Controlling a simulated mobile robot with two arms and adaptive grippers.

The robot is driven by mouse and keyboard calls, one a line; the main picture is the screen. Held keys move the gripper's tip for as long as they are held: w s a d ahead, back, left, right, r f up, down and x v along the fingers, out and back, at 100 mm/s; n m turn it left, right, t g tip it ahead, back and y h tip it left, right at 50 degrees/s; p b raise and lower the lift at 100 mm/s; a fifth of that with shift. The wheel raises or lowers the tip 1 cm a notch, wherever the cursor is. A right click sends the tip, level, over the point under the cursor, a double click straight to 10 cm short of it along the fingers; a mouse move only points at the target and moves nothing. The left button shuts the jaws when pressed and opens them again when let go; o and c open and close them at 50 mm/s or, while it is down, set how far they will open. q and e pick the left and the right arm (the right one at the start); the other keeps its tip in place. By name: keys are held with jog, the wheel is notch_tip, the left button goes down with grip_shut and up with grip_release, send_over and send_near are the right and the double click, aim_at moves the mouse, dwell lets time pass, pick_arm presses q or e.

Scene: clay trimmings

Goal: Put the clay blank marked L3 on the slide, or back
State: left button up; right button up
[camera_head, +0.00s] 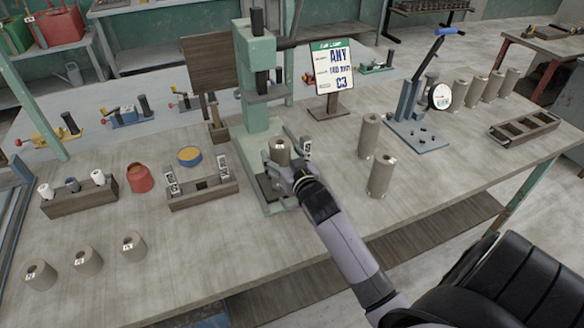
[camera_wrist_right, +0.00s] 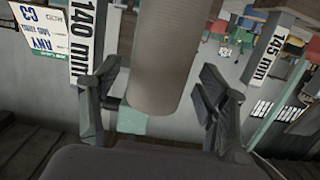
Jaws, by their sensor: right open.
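A clay blank (camera_head: 279,152) stands upright at the green press (camera_head: 262,125), on the slide part in front of its column. My right gripper (camera_head: 296,168) is beside it, with its fingers open. In the right wrist view the clay cylinder (camera_wrist_right: 153,60) rises between the open fingers (camera_wrist_right: 158,100), with visible gaps at both sides. The mark on this blank is too small to read. Three more blanks lie at the front left: left (camera_head: 40,275), middle (camera_head: 88,261) and right (camera_head: 133,246). Their small labels are not legible. My left gripper is not in view.
Two tall clay cylinders (camera_head: 381,175) stand right of my arm. A wooden rack (camera_head: 203,196), red pot (camera_head: 140,178) and gauge stand (camera_head: 415,130) are also on the table. The front middle of the table is clear.

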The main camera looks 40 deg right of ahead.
jog(key=b+v, duration=0.1)
jog(key=v, duration=0.9)
